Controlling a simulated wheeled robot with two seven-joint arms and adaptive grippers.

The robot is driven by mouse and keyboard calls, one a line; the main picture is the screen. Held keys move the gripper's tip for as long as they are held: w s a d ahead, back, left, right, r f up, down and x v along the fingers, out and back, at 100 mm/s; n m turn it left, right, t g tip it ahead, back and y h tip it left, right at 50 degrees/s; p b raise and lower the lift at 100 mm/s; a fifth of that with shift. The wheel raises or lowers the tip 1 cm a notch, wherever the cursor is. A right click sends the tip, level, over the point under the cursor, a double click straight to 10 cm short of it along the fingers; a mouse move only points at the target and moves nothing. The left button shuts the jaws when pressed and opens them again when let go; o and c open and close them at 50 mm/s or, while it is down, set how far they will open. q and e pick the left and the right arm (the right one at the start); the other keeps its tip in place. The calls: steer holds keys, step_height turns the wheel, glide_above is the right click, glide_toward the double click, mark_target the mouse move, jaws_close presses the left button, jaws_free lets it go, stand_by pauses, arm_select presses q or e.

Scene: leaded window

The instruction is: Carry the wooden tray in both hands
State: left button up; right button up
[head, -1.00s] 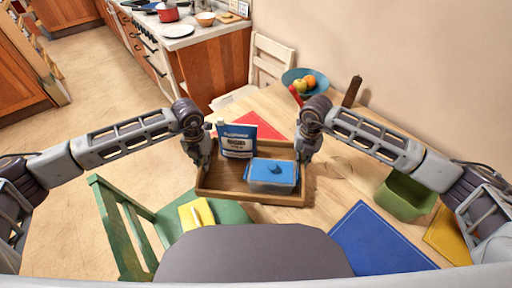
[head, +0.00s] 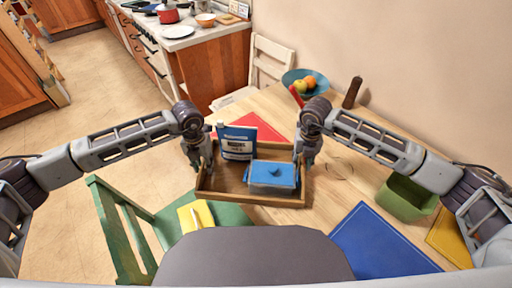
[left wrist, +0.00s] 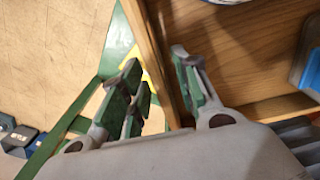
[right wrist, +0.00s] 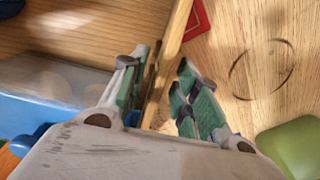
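The wooden tray (head: 240,198) is level at the table's near left edge. Whether it rests on the table or hangs just above it is hard to tell. It holds a blue-and-white box (head: 237,142) standing upright and a clear container with a blue lid (head: 272,176). My left gripper (head: 202,166) straddles the tray's left wall (left wrist: 150,45), one finger inside and one outside, with gaps showing. My right gripper (head: 304,156) straddles the right wall (right wrist: 172,50) the same way, its outer finger apart from the wood. Both look open.
A red mat (head: 262,124) lies behind the tray, with a fruit bowl (head: 304,82) further back. A blue mat (head: 378,242) and a green bin (head: 405,199) are to the right. A green chair (head: 128,222) with a yellow item (head: 197,216) stands close at the left.

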arm_select(q)
step_height(320, 180, up, 12)
stand_by(0.9)
arm_select(e)
step_height(320, 180, up, 12)
stand_by(1.0)
arm_select(q)
steer(key=shift+s, duration=0.1)
arm_select(e)
steer(key=shift+s+f, duration=0.1)
stand_by(0.4)
